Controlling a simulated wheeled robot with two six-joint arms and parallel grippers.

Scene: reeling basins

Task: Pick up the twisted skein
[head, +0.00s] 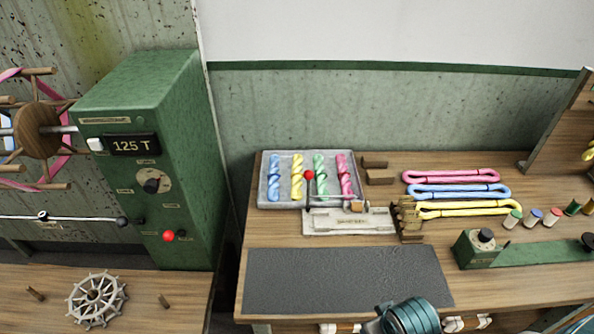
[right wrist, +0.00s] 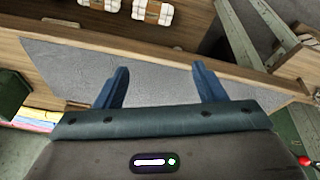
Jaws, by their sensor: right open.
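Several twisted skeins lie side by side in a grey tray (head: 282,204) on the right bench: a blue one (head: 274,177), a yellow one (head: 297,177), a green one (head: 320,175) and a pink one (head: 345,174). My right gripper (right wrist: 160,68) is open and empty in the right wrist view, with the dark grey mat (right wrist: 160,70) showing behind its blue fingers. The mat also shows in the head view (head: 340,278). Part of my right arm shows at the head view's bottom edge, in front of the bench. My left gripper is not in view.
Untwisted loops in pink (head: 450,175), blue (head: 460,190) and yellow (head: 470,209) lie right of the tray. A pale stand (head: 348,222) sits before the tray. A green machine (head: 150,150) stands left. The mat is clear.

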